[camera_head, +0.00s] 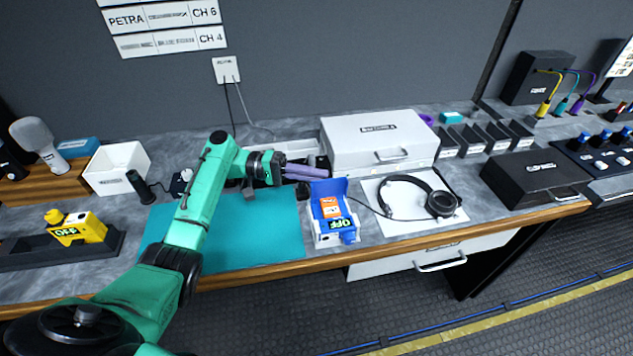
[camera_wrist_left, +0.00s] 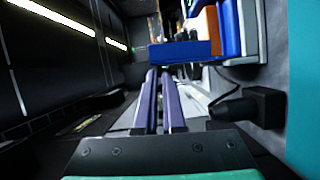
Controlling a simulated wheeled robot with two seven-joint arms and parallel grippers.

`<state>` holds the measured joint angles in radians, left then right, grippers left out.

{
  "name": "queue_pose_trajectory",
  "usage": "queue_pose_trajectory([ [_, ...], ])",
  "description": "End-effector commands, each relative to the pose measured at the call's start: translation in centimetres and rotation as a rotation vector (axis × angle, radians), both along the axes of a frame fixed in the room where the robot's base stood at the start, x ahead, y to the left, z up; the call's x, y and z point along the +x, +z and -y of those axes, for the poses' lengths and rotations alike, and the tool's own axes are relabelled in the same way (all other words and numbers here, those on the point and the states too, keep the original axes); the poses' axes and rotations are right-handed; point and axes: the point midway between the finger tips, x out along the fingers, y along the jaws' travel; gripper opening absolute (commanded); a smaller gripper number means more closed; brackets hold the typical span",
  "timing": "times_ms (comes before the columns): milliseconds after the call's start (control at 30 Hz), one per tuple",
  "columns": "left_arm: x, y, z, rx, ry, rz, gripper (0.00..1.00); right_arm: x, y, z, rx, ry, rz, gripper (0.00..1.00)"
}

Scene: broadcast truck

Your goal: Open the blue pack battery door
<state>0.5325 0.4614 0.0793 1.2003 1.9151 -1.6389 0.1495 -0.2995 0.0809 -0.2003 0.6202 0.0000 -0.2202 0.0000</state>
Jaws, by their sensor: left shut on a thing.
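The blue pack (camera_head: 345,226) lies in a white cradle (camera_head: 322,238) at the front middle of the bench, with a green OFF display at its near end. Its blue door (camera_head: 338,187) stands up at the far end, and an orange battery (camera_head: 330,207) shows in the pack. In the left wrist view the door (camera_wrist_left: 185,51) is a blue panel across the fingertips, with orange and blue parts beyond it. My left gripper (camera_head: 325,173) reaches in from the left; its purple fingers are shut on the door's edge. The exact contact is partly hidden. My right gripper is out of view.
A white case (camera_head: 375,140) stands close behind the pack, and headphones (camera_head: 432,196) lie on a white sheet to its right. A teal mat (camera_head: 250,240) with free room lies to the left. A yellow pack (camera_head: 85,230) sits far left.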

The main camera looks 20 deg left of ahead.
Motion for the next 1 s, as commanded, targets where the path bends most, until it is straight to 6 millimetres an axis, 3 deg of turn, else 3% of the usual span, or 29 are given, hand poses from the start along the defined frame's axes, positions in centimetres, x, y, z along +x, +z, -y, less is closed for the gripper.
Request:
queue_pose_trajectory([
  [667, 0.34, -0.19, -0.23, -0.037, 0.000, -0.061, 0.00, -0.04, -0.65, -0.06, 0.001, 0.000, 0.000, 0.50],
  [700, 0.34, -0.19, -0.23, -0.037, 0.000, -0.061, 0.18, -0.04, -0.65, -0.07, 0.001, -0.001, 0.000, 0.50],
  [767, 0.34, -0.19, -0.23, -0.037, 0.001, -0.061, 0.38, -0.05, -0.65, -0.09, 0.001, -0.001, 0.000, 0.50],
  [1000, 0.34, -0.19, -0.24, -0.037, 0.001, -0.061, 0.38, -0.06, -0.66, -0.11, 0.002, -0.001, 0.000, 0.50],
])
